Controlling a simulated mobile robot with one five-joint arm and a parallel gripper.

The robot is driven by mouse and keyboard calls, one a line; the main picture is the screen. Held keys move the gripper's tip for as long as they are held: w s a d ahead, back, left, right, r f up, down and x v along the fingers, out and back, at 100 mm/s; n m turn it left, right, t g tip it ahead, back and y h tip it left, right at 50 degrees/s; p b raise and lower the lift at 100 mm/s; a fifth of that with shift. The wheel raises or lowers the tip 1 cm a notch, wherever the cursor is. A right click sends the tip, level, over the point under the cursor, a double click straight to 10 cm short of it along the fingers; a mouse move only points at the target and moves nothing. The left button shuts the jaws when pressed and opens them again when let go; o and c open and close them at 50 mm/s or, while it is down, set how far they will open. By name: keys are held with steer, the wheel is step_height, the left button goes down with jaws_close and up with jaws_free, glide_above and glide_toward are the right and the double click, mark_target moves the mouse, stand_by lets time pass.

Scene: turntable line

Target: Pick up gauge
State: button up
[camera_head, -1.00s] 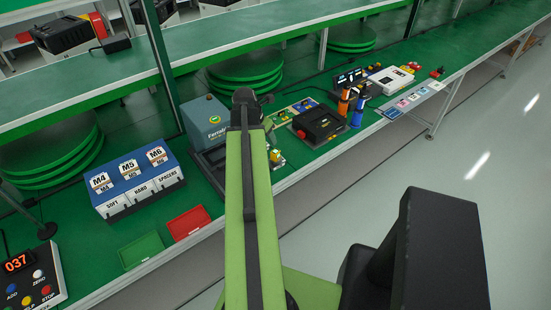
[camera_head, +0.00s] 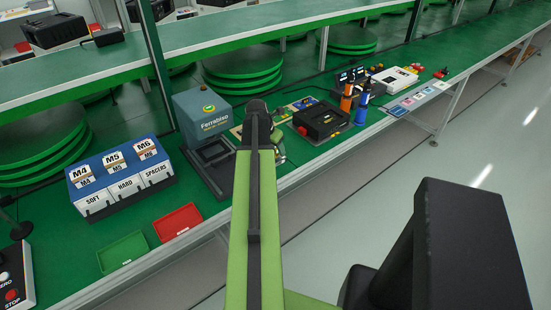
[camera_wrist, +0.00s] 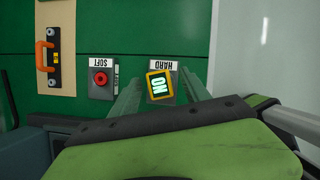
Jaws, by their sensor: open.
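A small dark block with a yellow rim and pale letters (camera_wrist: 159,85), which I take for the gauge, shows in the wrist view. It lies tilted over the grey stand marked HARD (camera_wrist: 161,66). My gripper (camera_wrist: 158,92) is open, its two green fingers on either side of the block, with nothing visibly clamped. I cannot tell how far above the block the fingers are. In the head view my green arm (camera_head: 256,220) hides most of the gripper and the spot below it.
A grey stand marked SOFT with a red button (camera_wrist: 100,79) is left of the block. A tan board (camera_wrist: 55,30) carries an orange-handled tool (camera_wrist: 43,56). A Ferrobiso box (camera_head: 205,115), black device (camera_head: 322,121), red tray (camera_head: 177,222) and green tray (camera_head: 122,251) share the bench.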

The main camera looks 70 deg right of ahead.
steer(key=shift+d+f, duration=0.1)
steer(key=shift+f, duration=0.15)
steer(key=shift+c, duration=0.2)
jaws_close()
steer(key=shift+s, duration=0.1)
steer(key=r+p, duration=0.1)
steer(key=p, duration=0.1)
steer(key=r+p, duration=0.1)
steer(key=r, duration=0.1)
steer(key=r+p, duration=0.2)
steer(key=shift+s+r+p, duration=0.15)
steer(key=shift+s+p, duration=0.1)
steer(key=shift+p, duration=0.05)
steer(key=s+a+r+p, duration=0.2)
steer(key=s+r+p, duration=0.3)
steer(key=s, duration=0.6)
steer(key=shift+a+r+p, duration=0.15)
steer(key=shift+r+p, duration=0.15)
steer(key=shift+p, duration=0.05)
